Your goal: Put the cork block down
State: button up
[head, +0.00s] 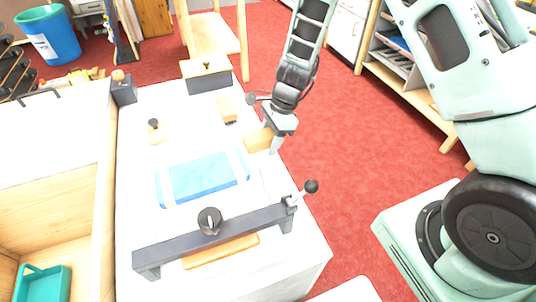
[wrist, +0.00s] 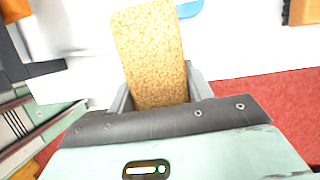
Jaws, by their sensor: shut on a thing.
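The cork block (head: 256,140) is a tan, speckled slab in my gripper (head: 272,142), over the right edge of the white bench (head: 138,205). In the wrist view the cork block (wrist: 150,50) sticks out lengthwise from between the two grey fingers of my gripper (wrist: 160,92), which touch its sides. Its near end is hidden by the gripper body. I cannot tell whether the block touches the bench top.
A blue pad with white bands (head: 205,178) lies left of the block. A grey press bar (head: 180,247) with a black knob spans the bench's near end. A small wooden block (head: 227,109) and a yellow-topped box (head: 206,76) stand farther back. Bare bench shows between them.

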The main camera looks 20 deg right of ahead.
jog(key=shift+f+b, duration=0.4)
jog(key=shift+f, duration=1.85)
jog(key=shift+f+b, duration=0.4)
jog(key=shift+f, duration=0.25)
jog(key=o, duration=1.3)
jog(key=shift+r, duration=0.1)
